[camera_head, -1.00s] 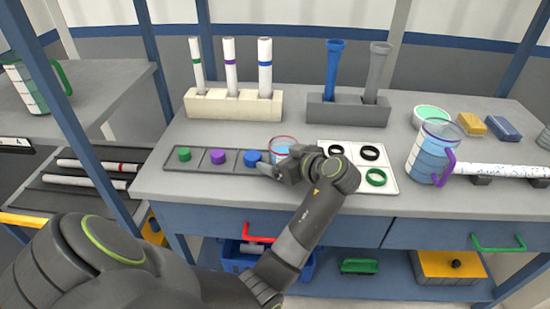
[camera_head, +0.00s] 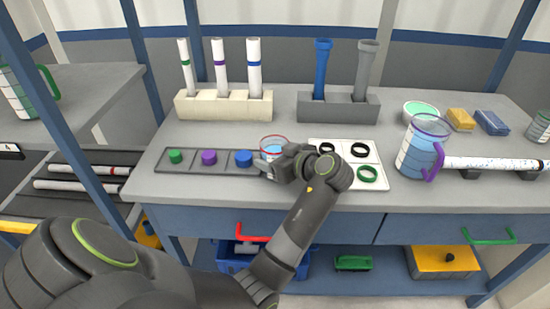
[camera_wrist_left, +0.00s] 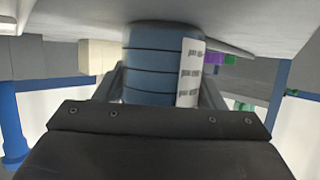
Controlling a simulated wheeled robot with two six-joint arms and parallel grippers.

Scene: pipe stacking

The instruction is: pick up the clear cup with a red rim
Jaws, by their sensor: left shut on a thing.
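The clear cup with a red rim (camera_head: 274,146) holds blue liquid. It stands upright on the bench, just right of the blue cap, partly hidden by my left gripper (camera_head: 268,169). In the left wrist view, the cup (camera_wrist_left: 150,65) shows dark bands and a white printed label, and it sits between the fingers of my left gripper (camera_wrist_left: 162,88). The left gripper is shut on the cup. I cannot tell any gap between the cup and the bench. My right gripper is not in view.
A grey tray (camera_head: 190,169) with green, purple and blue caps lies left of the cup. A white ring tray (camera_head: 340,178) is close on the right. Tube racks (camera_head: 225,106) stand behind. A purple-rimmed jug (camera_head: 420,150) stands farther right.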

